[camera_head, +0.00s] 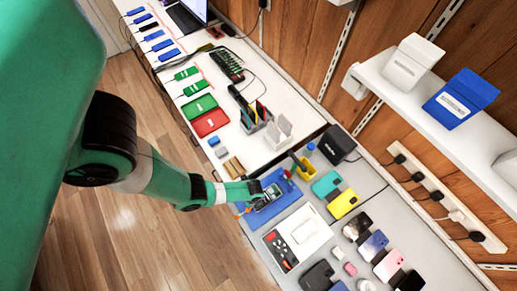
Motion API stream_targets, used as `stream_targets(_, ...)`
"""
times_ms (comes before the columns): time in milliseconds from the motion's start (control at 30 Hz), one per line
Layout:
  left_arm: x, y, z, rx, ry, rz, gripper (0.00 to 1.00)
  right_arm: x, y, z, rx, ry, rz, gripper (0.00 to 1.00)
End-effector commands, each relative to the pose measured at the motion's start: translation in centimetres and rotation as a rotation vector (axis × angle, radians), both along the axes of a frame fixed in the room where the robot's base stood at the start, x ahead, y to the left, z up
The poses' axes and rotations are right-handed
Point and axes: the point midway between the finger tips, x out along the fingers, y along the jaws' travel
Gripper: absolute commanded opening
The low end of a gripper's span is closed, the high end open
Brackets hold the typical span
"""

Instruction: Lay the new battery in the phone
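An opened phone (271,193) lies on a blue mat (287,203) on the workbench. My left arm reaches in from the left, and my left gripper (258,193) is at the left edge of the phone, over the mat. The gripper is small here and partly hidden by its own wrist, so I cannot tell whether its fingers are open or shut, or whether they hold anything. I cannot pick out the new battery with certainty. My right gripper is not in view.
A white tray (318,231) and a red-and-black tool case (277,247) stand close below the mat. A yellow holder (306,172) stands just right of it. Several phones (372,246) lie at lower right. A shelf (440,125) overhangs the bench's right side.

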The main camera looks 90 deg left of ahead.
Motion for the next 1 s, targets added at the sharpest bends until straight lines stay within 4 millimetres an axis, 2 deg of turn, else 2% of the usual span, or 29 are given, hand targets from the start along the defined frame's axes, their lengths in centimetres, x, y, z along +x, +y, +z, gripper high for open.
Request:
stream_targets(167, 0.01, 0.01, 0.02, 0.000, 0.000, 0.000, 0.00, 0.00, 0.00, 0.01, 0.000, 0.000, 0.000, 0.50)
stream_targets(367, 0.00, 0.00, 0.02, 0.000, 0.000, 0.000, 0.35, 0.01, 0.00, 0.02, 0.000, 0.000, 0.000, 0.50)
stream_targets(600, -0.01, -0.01, 0.02, 0.000, 0.000, 0.000, 0.39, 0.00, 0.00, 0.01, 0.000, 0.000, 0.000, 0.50)
stream_targets(733, -0.01, -0.01, 0.02, 0.000, 0.000, 0.000, 0.63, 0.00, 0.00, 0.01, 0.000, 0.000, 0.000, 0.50)
stream_targets(1000, -0.01, -0.01, 0.02, 0.000, 0.000, 0.000, 0.63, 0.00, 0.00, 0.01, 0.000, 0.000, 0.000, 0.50)
